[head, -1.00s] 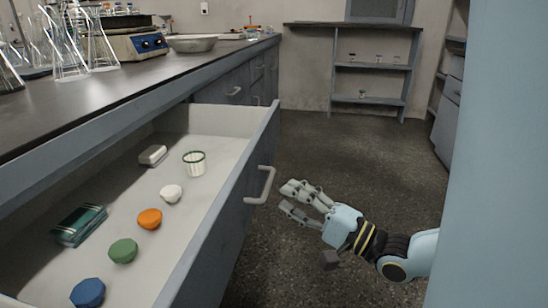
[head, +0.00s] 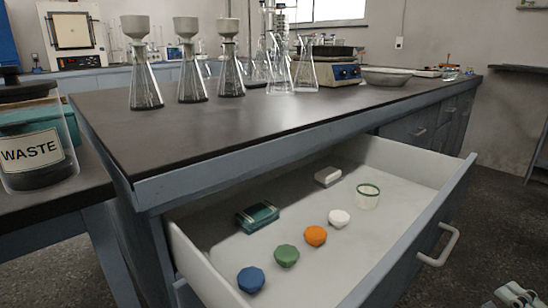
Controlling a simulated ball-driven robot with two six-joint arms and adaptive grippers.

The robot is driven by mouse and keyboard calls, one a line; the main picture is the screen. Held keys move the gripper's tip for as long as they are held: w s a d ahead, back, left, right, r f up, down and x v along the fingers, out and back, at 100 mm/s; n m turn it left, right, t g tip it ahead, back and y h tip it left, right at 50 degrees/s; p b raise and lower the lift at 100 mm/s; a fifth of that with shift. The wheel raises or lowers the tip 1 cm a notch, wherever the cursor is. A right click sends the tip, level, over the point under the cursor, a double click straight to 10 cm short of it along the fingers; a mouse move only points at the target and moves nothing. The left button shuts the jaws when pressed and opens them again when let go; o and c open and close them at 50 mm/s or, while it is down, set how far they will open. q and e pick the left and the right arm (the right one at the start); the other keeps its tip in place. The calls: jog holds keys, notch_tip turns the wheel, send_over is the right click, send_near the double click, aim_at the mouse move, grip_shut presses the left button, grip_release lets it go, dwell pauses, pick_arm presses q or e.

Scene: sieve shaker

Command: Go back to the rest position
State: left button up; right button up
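My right gripper (head: 515,295) shows only in the bottom right corner of the head view, cut off by the frame edge. Its fingertips look apart, with nothing between them, over the floor and to the right of the open drawer (head: 420,235). It is clear of the drawer handle (head: 440,246). My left gripper is not in view.
The pulled-out drawer holds blue (head: 251,280), green (head: 286,256), orange (head: 315,236) and white (head: 339,218) pieces, a rimmed cup (head: 367,197), a teal box (head: 257,216) and a white block (head: 328,176). Flasks (head: 146,85) stand on the counter. A waste jar (head: 35,150) is at left.

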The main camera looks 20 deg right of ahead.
jog(key=w+a+f+n+g+h, duration=0.1)
jog(key=a+f+n+g, duration=0.2)
jog(key=f, duration=0.6)
jog(key=w+a+f+n+g, duration=0.15)
jog(key=a+f+g, duration=0.3)
jog(key=f, duration=0.45)
jog(key=s+a+f+n+g, duration=0.4)
jog(key=s+f+n+g, duration=0.15)
jog(key=f, duration=0.45)
jog(key=s+f+n+g, duration=0.3)
jog(key=s+n+g, duration=0.15)
jog(key=s, duration=0.25)
jog(key=s+f+n+g, duration=0.3)
jog(key=s+f+n, duration=0.15)
jog(key=s, duration=0.35)
pick_arm(q)
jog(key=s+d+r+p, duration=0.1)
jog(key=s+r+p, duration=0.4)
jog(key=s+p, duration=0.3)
jog(key=p, duration=0.4)
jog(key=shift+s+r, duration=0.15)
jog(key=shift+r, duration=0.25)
pick_arm(e)
jog(key=s+a+r, duration=0.1)
jog(key=s+r, duration=0.5)
jog(key=s, duration=0.2)
jog(key=shift+a+r+t, duration=0.2)
jog(key=shift+a+t, duration=0.15)
jog(key=shift+t, duration=0.1)
